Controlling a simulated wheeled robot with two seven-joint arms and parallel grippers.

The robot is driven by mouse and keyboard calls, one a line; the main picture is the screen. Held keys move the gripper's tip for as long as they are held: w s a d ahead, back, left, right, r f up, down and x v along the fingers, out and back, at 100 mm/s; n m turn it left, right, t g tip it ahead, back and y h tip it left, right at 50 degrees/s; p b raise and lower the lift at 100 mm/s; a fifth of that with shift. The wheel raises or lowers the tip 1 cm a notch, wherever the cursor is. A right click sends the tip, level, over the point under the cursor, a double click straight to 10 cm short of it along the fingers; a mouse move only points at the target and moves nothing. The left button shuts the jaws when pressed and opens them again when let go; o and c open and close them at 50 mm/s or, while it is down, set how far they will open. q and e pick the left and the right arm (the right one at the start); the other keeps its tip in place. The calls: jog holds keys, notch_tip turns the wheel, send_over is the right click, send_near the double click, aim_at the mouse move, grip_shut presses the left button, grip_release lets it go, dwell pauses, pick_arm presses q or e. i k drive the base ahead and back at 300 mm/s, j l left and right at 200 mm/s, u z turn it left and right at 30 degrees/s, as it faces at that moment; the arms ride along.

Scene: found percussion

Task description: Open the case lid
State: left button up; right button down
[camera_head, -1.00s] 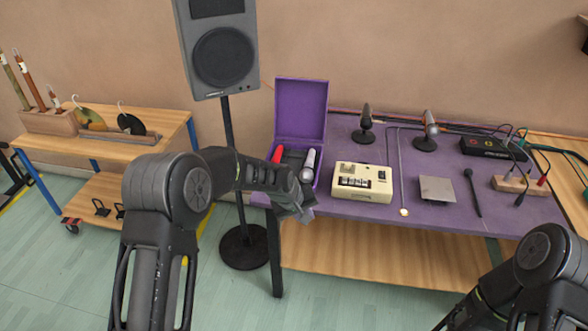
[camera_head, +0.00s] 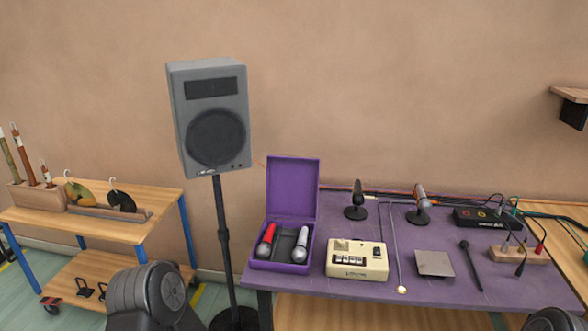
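The purple case (camera_head: 280,266) stands at the left end of the purple-topped table. Its lid (camera_head: 292,188) is up, standing roughly upright at the back of the case. Inside lie a red microphone (camera_head: 267,240) and a silver-grey microphone (camera_head: 300,246) on a dark insert. Neither of my grippers shows. Only a rounded dark part of my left arm shows at the lower left, and a small part of my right arm at the bottom right corner.
A cream tape recorder (camera_head: 356,259) sits right of the case. A grey square plate (camera_head: 434,263), standing microphones (camera_head: 356,200) and a dark box (camera_head: 487,218) share the table (camera_head: 440,291). A speaker (camera_head: 211,117) on a stand rises left of the table, near a wooden trolley (camera_head: 100,226).

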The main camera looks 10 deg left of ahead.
aim_at(292, 183)
jog(key=j+z, duration=0.2)
jog(key=z, duration=0.3)
jog(key=j+z, duration=0.25)
jog(key=z, duration=0.2)
jog(key=j+z, duration=0.15)
jog(key=j, duration=0.25)
jog(key=j+z, duration=0.15)
jog(key=j, duration=0.3)
jog(key=k+j+z, duration=0.15)
jog(key=j, duration=0.25)
jog(key=j+z, duration=0.1)
jog(key=j, duration=0.3)
jog(key=k+j+z, duration=0.15)
jog(key=j, duration=0.25)
jog(key=k+j+z, duration=0.15)
jog(key=j, duration=0.25)
jog(key=k+j, duration=0.1)
jog(key=j, duration=0.25)
jog(key=k+j, duration=0.15)
jog(key=j, duration=0.2)
jog(key=k+j, duration=0.1)
jog(key=j, duration=0.25)
jog(key=k+j, duration=0.1)
jog(key=j, duration=0.25)
jog(key=k+j, duration=0.15)
jog(key=j, duration=0.2)
